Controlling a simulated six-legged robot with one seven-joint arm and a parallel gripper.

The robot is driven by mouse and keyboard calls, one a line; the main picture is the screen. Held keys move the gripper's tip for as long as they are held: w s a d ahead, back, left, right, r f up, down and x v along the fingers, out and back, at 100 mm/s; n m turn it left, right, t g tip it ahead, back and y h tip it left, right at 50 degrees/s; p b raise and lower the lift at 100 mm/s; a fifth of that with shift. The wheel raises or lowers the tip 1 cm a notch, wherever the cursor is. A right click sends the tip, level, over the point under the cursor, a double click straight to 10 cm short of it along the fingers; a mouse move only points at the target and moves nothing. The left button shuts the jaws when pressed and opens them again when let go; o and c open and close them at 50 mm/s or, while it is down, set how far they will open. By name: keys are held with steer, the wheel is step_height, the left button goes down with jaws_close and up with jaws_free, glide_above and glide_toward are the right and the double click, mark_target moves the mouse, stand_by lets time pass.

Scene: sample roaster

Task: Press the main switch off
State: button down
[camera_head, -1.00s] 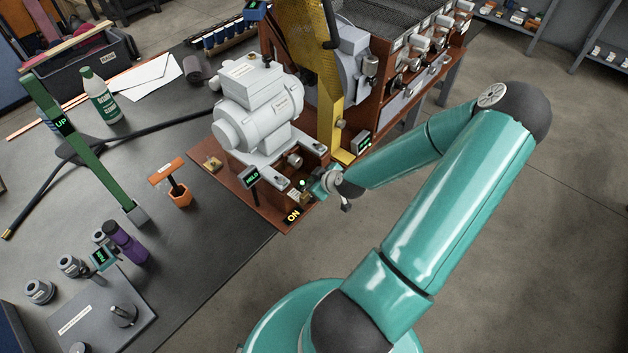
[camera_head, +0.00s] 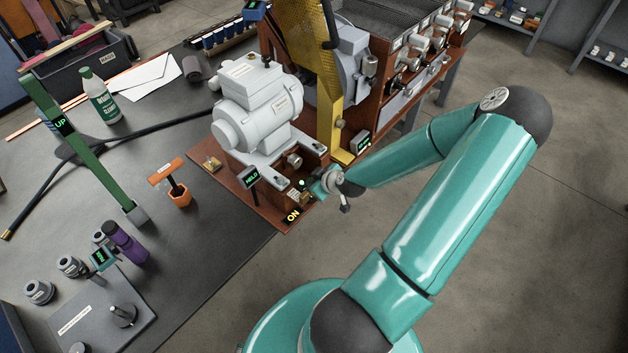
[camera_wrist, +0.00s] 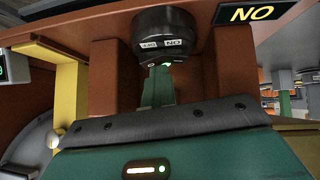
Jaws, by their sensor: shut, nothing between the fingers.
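The main switch (camera_wrist: 166,32) is a round black housing with small OFF and ON labels, upside down in the wrist view. A green glow shows at its near face. My gripper (camera_wrist: 160,72) is shut, its green fingertips right at the switch face; I cannot tell whether they touch it. A sign (camera_wrist: 249,12) beside the switch reads ON, upside down there. In the head view the ON sign (camera_head: 292,215) is lit yellow at the machine's front corner, and a green light (camera_head: 302,183) shows. My gripper (camera_head: 318,187) is beside it, largely hiding the switch.
The grey motor (camera_head: 258,110) sits above the switch area on a brown base. A yellow post (camera_head: 331,110) stands behind my gripper. A small display (camera_head: 253,177) stands to its left. Open floor is on the right.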

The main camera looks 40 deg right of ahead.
steer(key=shift+s+a, duration=0.1)
steer(key=shift+a, duration=0.45)
steer(key=shift+d, duration=0.1)
